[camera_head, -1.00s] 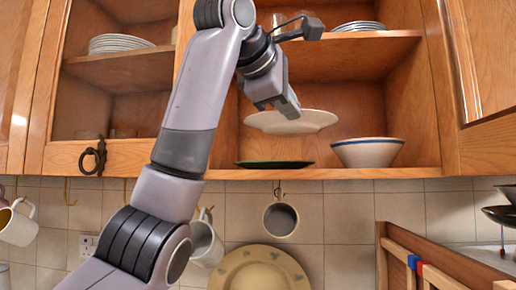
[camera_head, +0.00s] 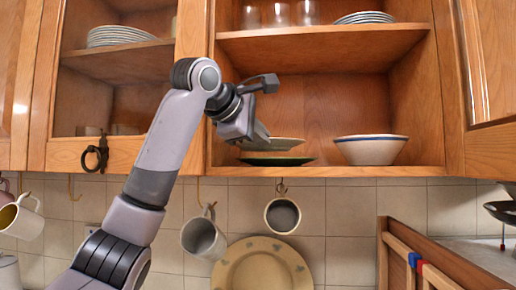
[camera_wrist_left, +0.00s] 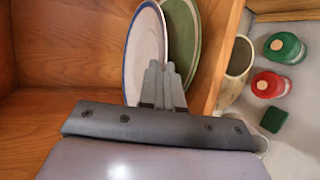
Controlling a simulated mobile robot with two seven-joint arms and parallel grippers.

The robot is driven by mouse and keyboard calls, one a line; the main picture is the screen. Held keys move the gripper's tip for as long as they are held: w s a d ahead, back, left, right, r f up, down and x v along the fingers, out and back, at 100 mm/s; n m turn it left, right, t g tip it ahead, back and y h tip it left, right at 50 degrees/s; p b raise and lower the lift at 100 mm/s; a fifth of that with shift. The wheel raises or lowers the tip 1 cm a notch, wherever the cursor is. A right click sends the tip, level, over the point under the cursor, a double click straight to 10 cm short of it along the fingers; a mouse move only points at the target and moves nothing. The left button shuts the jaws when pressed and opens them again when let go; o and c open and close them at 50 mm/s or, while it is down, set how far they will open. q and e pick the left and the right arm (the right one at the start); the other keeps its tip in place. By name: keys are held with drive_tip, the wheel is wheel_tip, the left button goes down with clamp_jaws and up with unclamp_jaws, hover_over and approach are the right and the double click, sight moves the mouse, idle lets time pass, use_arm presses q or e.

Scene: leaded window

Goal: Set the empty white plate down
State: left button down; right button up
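The empty white plate (camera_head: 284,144) is in the open cabinet's lower compartment, just above a green plate (camera_head: 290,161). A narrow gap shows between them in the head view. My left gripper (camera_head: 259,138) is shut on the white plate's left edge and covers part of it. In the left wrist view, the white plate (camera_wrist_left: 146,45) shows a blue rim and lies alongside the green plate (camera_wrist_left: 184,40). The left fingers (camera_wrist_left: 160,85) overlap the white plate's near edge. My right gripper is not in view.
A white bowl with a blue rim (camera_head: 370,149) stands to the right on the same shelf (camera_head: 340,171). Above are glasses (camera_head: 280,14) and stacked plates (camera_head: 364,17) on the upper shelf (camera_head: 330,33). A mug (camera_head: 282,215) hangs below the cabinet.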

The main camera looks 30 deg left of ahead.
use_arm(q)
wheel_tip(320, 180, down, 2)
drive_tip(key=shift+a+f, duration=0.1)
drive_tip(key=shift+w+a+f, duration=0.1)
drive_tip(key=shift+a+f, duration=0.05)
drive_tip(key=shift+f, duration=0.05)
drive_tip(key=c, duration=1.7)
unclamp_jaws()
drive_tip(key=shift+f, duration=0.25)
drive_tip(key=shift+c, duration=0.2)
drive_tip(key=o, duration=0.4)
drive_tip(key=shift+r, duration=0.1)
drive_tip(key=shift+r, duration=0.15)
drive_tip(key=b+v, duration=0.3)
drive_tip(key=v, duration=0.9)
